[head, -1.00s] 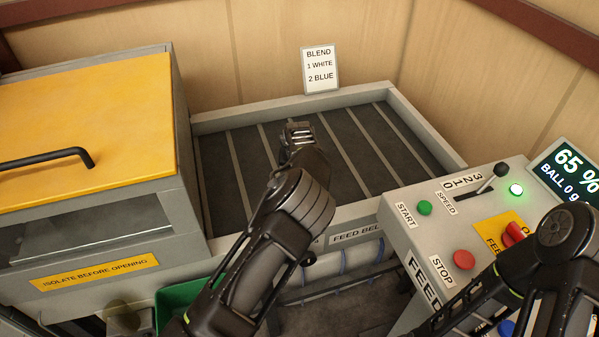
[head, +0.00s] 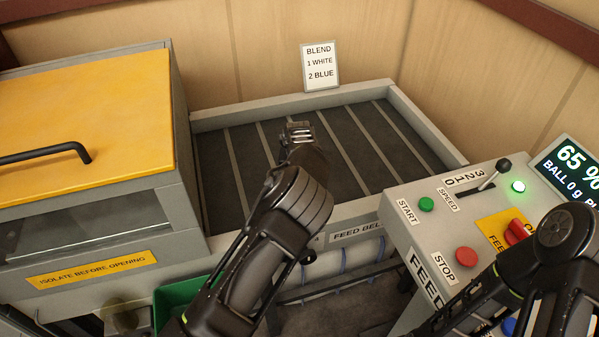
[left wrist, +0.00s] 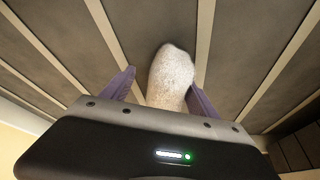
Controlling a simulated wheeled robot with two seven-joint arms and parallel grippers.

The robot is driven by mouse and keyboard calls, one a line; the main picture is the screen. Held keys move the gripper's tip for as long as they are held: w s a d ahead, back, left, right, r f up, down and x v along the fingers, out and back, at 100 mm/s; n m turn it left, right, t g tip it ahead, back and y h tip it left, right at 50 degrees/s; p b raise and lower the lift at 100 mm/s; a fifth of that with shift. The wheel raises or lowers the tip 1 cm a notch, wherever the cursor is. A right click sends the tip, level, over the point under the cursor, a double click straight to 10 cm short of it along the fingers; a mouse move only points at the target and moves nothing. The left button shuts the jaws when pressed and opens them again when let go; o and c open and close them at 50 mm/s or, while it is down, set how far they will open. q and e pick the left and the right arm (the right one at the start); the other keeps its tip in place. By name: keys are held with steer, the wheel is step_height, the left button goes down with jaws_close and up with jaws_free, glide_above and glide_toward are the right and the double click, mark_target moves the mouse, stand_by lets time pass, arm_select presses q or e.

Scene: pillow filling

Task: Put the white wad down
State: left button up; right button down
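The white wad (left wrist: 172,78) is a pale, speckled, elongated lump in the left wrist view. It lies over the dark slatted feed belt (head: 362,132), between the two fingers of my left gripper (left wrist: 160,93). The fingers stand apart, with a visible gap on the wad's left side. The right finger is close to the wad or touching it; I cannot tell which. In the head view my left gripper (head: 298,132) is over the middle of the belt, and the wad is hidden there. My right arm shows at the lower right, but its gripper is out of view.
A yellow-lidded machine (head: 90,120) stands left of the belt. A control panel (head: 440,235) with buttons and a lever stands at the right. A blend card (head: 320,68) stands at the belt's back edge. The belt is clear on both sides of my arm.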

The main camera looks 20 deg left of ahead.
arm_select(q)
steer(key=shift+r+p, duration=0.95)
steer(key=shift+p, duration=0.1)
steer(key=v, duration=1.1)
steer(key=shift+s+b, duration=0.25)
steer(key=shift+b, duration=0.05)
steer(key=shift+r, duration=0.1)
stand_by(0.9)
stand_by(1.5)
